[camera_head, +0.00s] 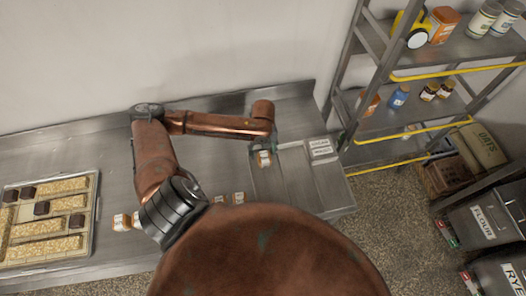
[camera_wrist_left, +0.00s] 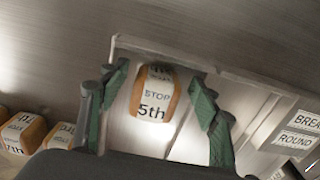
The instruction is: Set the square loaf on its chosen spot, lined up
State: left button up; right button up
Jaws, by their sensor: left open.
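The square loaf (camera_wrist_left: 154,94) is orange-brown with a white label reading "STOP 5th". It sits in the left part of a grey metal tray (camera_wrist_left: 240,84), and shows small in the head view (camera_head: 264,159). My left gripper (camera_wrist_left: 159,75) is open, with one green finger on each side of the loaf and a visible gap on both sides. In the head view the arm hides most of this gripper. The loaf looks upright and roughly in line with the tray edges; exact contact underneath is hidden. My right gripper is not in view.
More labelled loaves (camera_wrist_left: 22,131) stand left of the tray on the metal counter (camera_head: 110,165). A tray of bars (camera_head: 94,235) is at far left. A shelf rack (camera_head: 385,125) stands at right.

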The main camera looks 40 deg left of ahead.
pick_arm(q)
notch_tip(320, 180, up, 12)
dwell(0.4)
jog(key=shift+r, duration=0.1)
